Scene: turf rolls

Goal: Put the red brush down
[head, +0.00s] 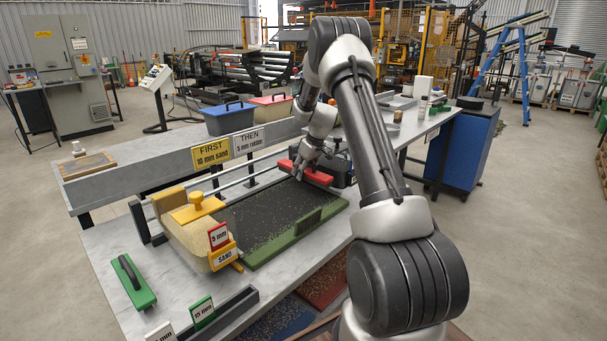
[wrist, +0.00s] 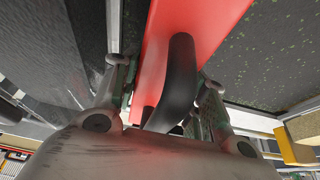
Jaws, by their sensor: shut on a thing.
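The red brush (head: 306,173) is a long red block with a black handle. My gripper (head: 309,158) is shut on it at the far end of the dark turf panel in the head view. In the wrist view the red brush (wrist: 200,30) runs away from my gripper (wrist: 165,95), with its black handle (wrist: 180,80) between the fingers. Whether the brush touches the panel or hangs just above it, I cannot tell. The green-edged turf panel (head: 262,222) lies on the grey table, with light specks scattered on its dark surface.
A green brush (head: 132,281) lies at the table's front left. Signs (head: 212,154) stand along the back rail. A dark box (head: 340,172) is right of the red brush. Bare table (head: 187,284) shows front left.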

